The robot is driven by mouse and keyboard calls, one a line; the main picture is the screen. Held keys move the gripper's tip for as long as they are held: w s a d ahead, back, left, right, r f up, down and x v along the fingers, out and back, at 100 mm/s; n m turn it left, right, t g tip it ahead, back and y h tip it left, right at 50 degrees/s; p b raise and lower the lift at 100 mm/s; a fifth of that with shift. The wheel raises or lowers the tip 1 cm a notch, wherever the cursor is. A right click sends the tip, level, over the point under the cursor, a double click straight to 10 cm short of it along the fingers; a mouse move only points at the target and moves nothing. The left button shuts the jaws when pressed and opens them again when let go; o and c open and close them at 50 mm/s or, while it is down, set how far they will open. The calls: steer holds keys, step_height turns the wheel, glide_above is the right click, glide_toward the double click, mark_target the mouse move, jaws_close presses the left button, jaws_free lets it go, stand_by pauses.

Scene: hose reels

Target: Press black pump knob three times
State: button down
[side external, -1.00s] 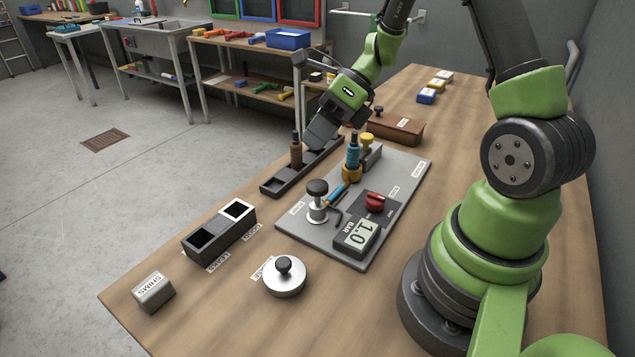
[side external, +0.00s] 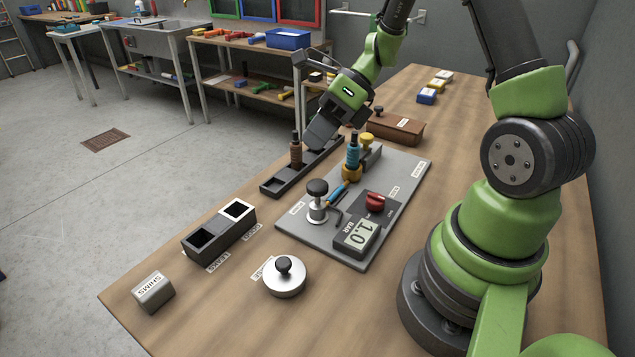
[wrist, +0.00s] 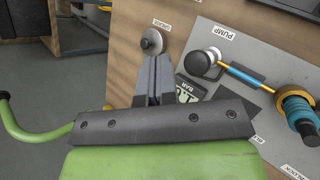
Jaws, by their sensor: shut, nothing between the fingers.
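The black pump knob (side external: 317,187) tops a silver post at the left of the grey plate (side external: 290,229). In the wrist view the knob (wrist: 198,63) stands beside the PUMP label, to the right of my fingertips. My gripper (side external: 318,142) is over the dark rack behind the pump, clear of the knob. In the wrist view my gripper (wrist: 153,75) has its fingers together with nothing between them. The gauge (side external: 357,236) reads 1.0 BAR; in the wrist view my fingers partly hide it.
A dark rack (side external: 270,187) holds a brown fitting (side external: 296,152). A blue fitting (side external: 352,150) and a red knob (side external: 375,202) are on the plate. A silver lidded pot (side external: 285,280), a two-hole box (side external: 218,234) and a SHIMS block (side external: 153,292) stand in front.

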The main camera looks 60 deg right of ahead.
mark_target(317, 182)
step_height(317, 182, up, 4)
steer(key=shift+f, duration=0.1)
stand_by(0.4)
steer(key=shift+f, duration=4.45)
steer(key=shift+f, duration=0.1)
steer(key=shift+f, duration=0.3)
